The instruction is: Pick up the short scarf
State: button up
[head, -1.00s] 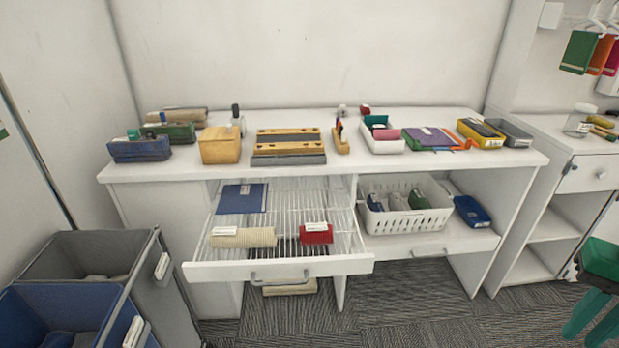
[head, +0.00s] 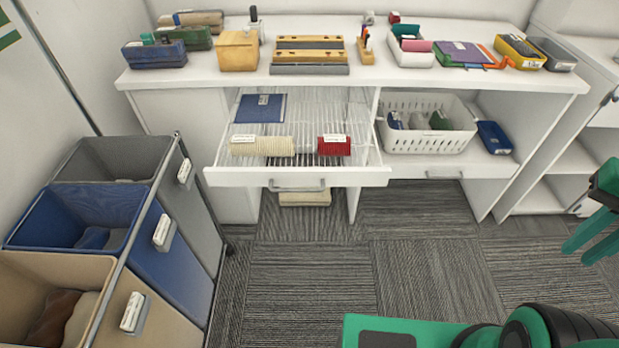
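The pulled-out white wire drawer (head: 297,176) under the counter holds a cream ribbed roll (head: 263,146) at left and a shorter red knitted roll (head: 334,145) at right. Both carry white labels too small to read, so I cannot tell for sure which is the short scarf. A flat blue folded piece (head: 260,108) lies behind them. My green gripper (head: 590,243) is at the right edge, partly cut off, far to the right of the drawer. Its fingers are apart, with nothing seen between them.
A three-bin hamper (head: 168,235) stands at front left. A white basket (head: 428,140) with rolled items and a blue container (head: 494,138) sit on the shelf right of the drawer. The counter (head: 210,73) bears boxes and trays. The carpet (head: 310,270) before the drawer is clear.

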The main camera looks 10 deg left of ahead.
aim_at(330, 145)
jog(key=z, duration=0.1)
jog(key=k, duration=1.3)
jog(key=u, duration=0.85)
jog(key=i, duration=1)
jog(key=u, duration=0.05)
